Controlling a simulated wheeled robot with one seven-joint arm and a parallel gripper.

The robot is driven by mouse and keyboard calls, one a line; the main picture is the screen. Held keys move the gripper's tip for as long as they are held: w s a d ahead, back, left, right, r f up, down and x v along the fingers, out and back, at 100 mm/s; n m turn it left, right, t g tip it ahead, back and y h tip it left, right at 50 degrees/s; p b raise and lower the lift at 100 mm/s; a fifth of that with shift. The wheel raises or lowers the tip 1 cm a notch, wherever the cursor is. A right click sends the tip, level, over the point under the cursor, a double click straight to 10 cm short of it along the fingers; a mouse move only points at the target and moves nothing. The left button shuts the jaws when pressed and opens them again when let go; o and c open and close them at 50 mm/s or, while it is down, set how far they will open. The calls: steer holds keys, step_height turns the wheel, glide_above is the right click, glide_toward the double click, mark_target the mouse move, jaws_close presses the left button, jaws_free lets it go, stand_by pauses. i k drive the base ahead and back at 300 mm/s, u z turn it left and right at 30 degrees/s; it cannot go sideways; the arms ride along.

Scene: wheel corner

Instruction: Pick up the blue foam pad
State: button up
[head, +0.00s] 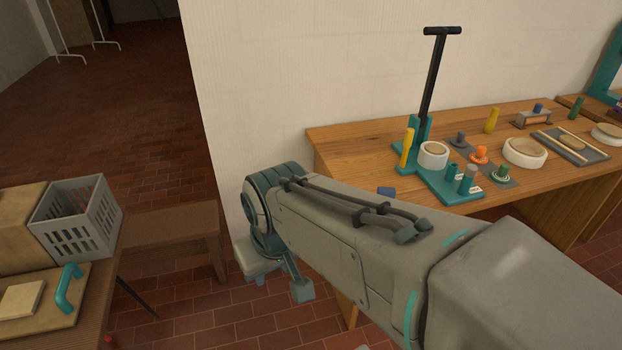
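The far end of my arm hangs low, left of the table and apart from the pad. Grey parts show there, perhaps of my gripper (280,281), but its fingers are not clear. I cannot tell whether it is open or shut.
A teal stand (450,184) with a tall black T-handle is right of the pad. A white round bowl (433,160), a yellow cylinder (407,148) and an orange piece (479,154) are close by. A grey crate (75,222) stands on the left table. Brick floor shows between.

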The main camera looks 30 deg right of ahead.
mark_target(389, 192)
steer(key=u, duration=0.2)
steer(key=i, duration=1.05)
steer(key=z, duration=2.5)
steer(key=i, duration=0.5)
